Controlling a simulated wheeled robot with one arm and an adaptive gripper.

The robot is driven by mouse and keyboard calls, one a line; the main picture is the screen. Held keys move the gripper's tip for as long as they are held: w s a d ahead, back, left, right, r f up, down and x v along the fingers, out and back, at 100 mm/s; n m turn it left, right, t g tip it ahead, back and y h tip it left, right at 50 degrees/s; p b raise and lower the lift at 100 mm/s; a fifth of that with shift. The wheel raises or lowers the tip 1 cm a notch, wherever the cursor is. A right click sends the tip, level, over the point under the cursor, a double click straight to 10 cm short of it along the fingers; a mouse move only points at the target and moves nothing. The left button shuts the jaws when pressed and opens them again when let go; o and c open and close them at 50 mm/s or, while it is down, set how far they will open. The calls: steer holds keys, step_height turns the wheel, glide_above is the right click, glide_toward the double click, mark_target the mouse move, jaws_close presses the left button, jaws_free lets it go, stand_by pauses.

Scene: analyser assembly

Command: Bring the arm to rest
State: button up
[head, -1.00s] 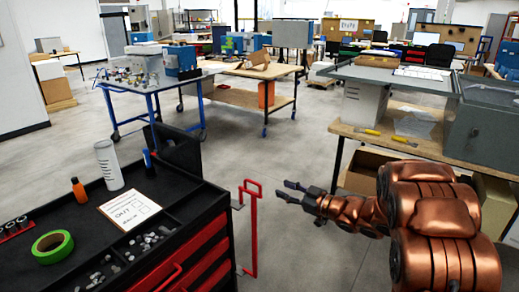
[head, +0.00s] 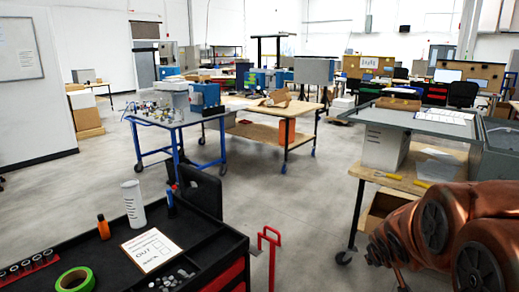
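My copper-coloured arm shows at the lower right of the head view, its links folded close to the body. My gripper is out of the picture now, so its fingers cannot be seen. The arm is beside the right-hand workbench (head: 433,184) and to the right of the black tool cart (head: 205,262). Nothing held by the arm is visible.
The cart carries green tape (head: 75,280), an orange bottle (head: 103,227), a white cylinder (head: 133,204) and a paper sheet (head: 151,250). A red handle (head: 269,250) stands at its right side. A blue-framed table (head: 178,124) is farther back. Grey floor (head: 290,190) between is clear.

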steer(key=s+a+g+y+p, duration=0.1)
steer(key=s+a+g, duration=0.2)
steer(key=s, duration=0.8)
steer(key=s+a+m+g+y+p, duration=0.1)
steer(key=s+a+g, duration=0.2)
steer(key=s, duration=0.8)
steer(key=s+a+r+m+g+y+p, duration=0.1)
steer(key=s+a+g, duration=0.2)
steer(key=s, duration=0.9)
steer(key=a, duration=0.3)
steer(key=shift+a, duration=0.25)
